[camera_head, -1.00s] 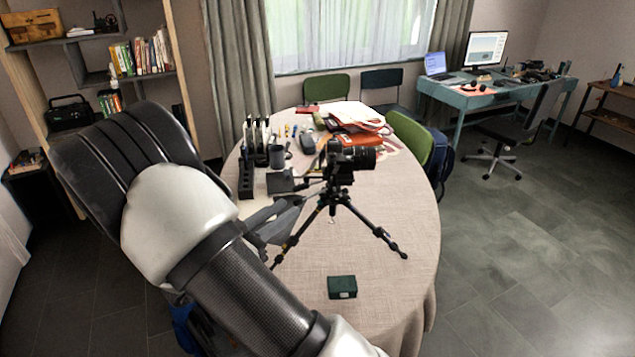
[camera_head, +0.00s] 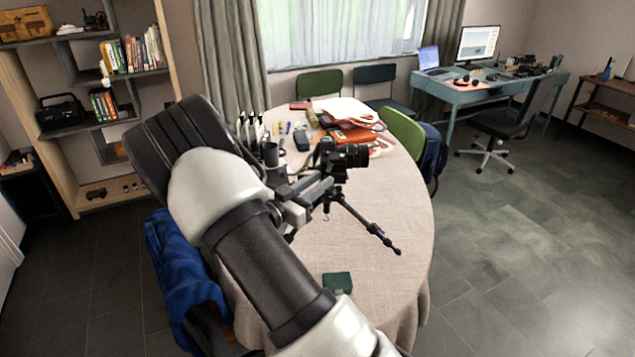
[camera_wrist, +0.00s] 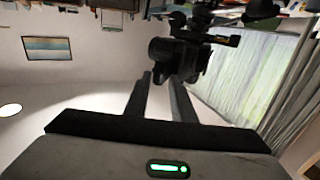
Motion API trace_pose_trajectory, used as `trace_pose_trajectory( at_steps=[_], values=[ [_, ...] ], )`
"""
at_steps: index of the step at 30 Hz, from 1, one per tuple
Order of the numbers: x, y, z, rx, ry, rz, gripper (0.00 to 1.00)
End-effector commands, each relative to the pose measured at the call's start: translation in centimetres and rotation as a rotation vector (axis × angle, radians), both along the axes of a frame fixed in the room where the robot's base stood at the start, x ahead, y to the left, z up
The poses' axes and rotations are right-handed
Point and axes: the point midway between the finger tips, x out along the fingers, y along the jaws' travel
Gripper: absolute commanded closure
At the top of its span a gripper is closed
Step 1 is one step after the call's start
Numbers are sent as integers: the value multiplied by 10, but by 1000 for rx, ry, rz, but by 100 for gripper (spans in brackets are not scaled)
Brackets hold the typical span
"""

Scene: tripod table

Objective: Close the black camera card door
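The black camera (camera_head: 347,155) sits on a black tripod (camera_head: 368,225) on the round table, its lens pointing right. In the wrist view the camera (camera_wrist: 166,60) appears as a dark shape just beyond my fingertips. My gripper (camera_head: 322,184) is close to the camera's lower left side in the head view. Its two dark fingers (camera_wrist: 160,80) are apart with an empty gap between them. I cannot tell whether they touch the camera. The card door cannot be made out in either view.
The cloth-covered table (camera_head: 395,260) holds a small dark green box (camera_head: 337,282) in front, and an orange book (camera_head: 352,136) and papers behind the camera. A dark cup (camera_head: 270,153) stands left. A blue garment (camera_head: 180,265) hangs at the left. The table's right side is clear.

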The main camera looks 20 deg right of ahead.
Motion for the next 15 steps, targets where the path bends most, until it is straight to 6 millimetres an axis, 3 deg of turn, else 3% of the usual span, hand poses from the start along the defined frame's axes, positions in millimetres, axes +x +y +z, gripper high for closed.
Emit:
trace_pose_trajectory(
  at_steps=[4,8,15],
  values=[
    [0,0,0,0,0,0,77],
    [0,0,0,0,0,0,99],
    [0,0,0,0,0,0,100]
  ],
)
